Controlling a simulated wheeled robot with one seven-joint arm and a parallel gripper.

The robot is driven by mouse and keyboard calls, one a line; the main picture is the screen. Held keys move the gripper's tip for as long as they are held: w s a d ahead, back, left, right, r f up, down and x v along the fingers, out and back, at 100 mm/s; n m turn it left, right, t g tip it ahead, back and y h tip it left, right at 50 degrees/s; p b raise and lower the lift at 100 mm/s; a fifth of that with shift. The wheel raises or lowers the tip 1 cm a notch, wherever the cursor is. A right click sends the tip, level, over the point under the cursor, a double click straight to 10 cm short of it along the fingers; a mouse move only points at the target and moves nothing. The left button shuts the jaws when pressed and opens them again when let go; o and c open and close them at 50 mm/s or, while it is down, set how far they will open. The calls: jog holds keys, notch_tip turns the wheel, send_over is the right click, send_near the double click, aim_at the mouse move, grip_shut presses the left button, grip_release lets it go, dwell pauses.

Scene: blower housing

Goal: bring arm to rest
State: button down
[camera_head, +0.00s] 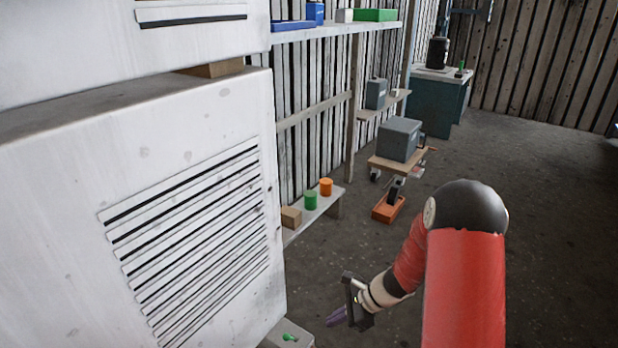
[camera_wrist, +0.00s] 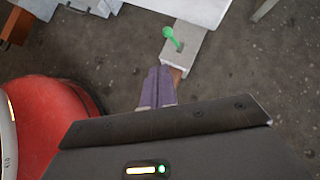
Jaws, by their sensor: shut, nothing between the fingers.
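My gripper (camera_head: 336,316) hangs low over the floor at the lower middle of the head view, to the right of the white louvred cabinet (camera_head: 60,230). My red arm comes up from the lower right and bends down to it. In the wrist view the purple fingers of my gripper (camera_wrist: 157,88) are together with nothing between them. Their tips point towards a grey block (camera_wrist: 190,62) with a green knob (camera_wrist: 170,37) in the picture. The same green knob (camera_head: 288,337) shows at the bottom of the head view, beside the cabinet.
A low shelf (camera_head: 293,234) holds a brown block (camera_head: 291,217), a green cylinder (camera_head: 310,200) and an orange cylinder (camera_head: 326,186). A wheeled cart (camera_head: 380,163) carries a grey box (camera_head: 399,139). A teal cabinet (camera_head: 435,98) stands farther back. The floor at right is clear.

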jog(key=s+r+n+h+p, duration=0.2)
jog(key=s+r+n, duration=0.25)
jog(key=r, duration=0.55)
jog(key=s+r+n+h+p, duration=0.1)
jog(key=s+r+n+h, duration=0.3)
jog(key=r, duration=0.7)
jog(key=s+d+r+n+t+h+p, duration=0.1)
jog(key=s+d+r+n+t, duration=0.1)
jog(key=s+r+n, duration=0.3)
jog(key=s+d+r+n+t+h+p, duration=0.1)
jog(key=s+d+r+n, duration=0.3)
jog(key=s+r, duration=0.4)
jog(key=shift+s+r+n+t+h+p, duration=0.4)
jog(key=shift+r+t+p, duration=0.3)
jog(key=shift+r+t, duration=0.25)
